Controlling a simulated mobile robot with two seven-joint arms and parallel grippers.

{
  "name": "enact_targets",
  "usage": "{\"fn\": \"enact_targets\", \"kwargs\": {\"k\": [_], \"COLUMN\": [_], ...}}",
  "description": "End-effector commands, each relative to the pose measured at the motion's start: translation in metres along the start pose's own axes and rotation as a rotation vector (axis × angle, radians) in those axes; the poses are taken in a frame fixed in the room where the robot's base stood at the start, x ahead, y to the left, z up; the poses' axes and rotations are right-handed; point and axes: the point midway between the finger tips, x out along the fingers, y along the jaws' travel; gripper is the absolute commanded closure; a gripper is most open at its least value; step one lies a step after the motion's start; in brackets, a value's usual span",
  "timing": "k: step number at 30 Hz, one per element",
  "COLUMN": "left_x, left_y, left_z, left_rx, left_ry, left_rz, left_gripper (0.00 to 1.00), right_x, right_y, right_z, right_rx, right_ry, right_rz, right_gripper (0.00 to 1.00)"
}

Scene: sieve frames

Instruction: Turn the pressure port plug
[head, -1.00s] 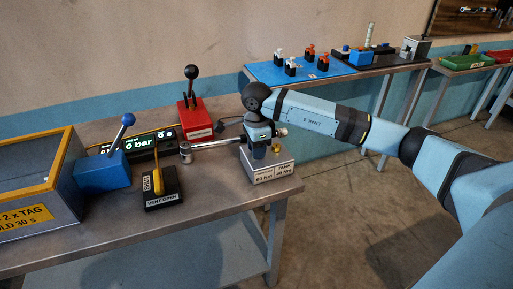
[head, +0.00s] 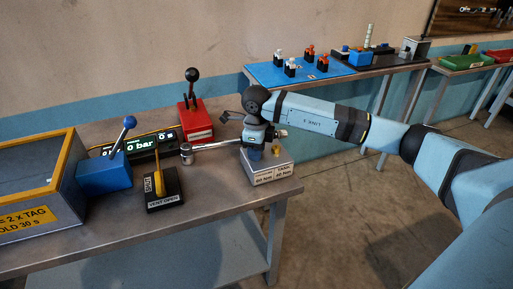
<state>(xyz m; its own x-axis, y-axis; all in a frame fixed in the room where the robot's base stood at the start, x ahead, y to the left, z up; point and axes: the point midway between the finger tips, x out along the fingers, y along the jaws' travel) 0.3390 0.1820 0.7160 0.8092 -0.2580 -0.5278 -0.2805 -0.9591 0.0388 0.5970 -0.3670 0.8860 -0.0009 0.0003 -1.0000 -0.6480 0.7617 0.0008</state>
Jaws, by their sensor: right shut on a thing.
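My right gripper (head: 258,148) is over a small grey box (head: 272,172) at the right end of the near bench. It is shut on the handle end of a metal wrench (head: 215,146), whose round head (head: 186,154) points left. The box has labels with Nm values on its front. A small brass piece (head: 277,152) shows on the box top, right of the gripper; I cannot tell whether it is the plug. The fingertips are partly hidden by the wrist. My left gripper is not in view.
A black-based lever (head: 164,190) marked SHUT and VENT OPEN stands near the wrench head. A blue lever box (head: 104,173), a pressure display (head: 150,145), a red lever box (head: 195,120) and a yellow-edged tank (head: 40,190) share the bench. Its front middle is clear.

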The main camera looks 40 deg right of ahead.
Motion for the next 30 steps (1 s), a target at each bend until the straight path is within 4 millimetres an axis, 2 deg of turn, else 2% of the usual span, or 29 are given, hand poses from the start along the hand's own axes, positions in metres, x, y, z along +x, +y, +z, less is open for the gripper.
{"fn": "enact_targets", "kwargs": {"k": [30], "left_x": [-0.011], "left_y": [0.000], "left_z": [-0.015], "left_rx": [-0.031], "left_ry": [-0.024], "left_rz": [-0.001], "left_gripper": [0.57], "right_x": [-0.003], "right_y": [0.000], "right_z": [0.001], "right_rx": [0.942], "right_ry": [-0.003], "right_rz": [0.000], "right_gripper": [0.93]}}
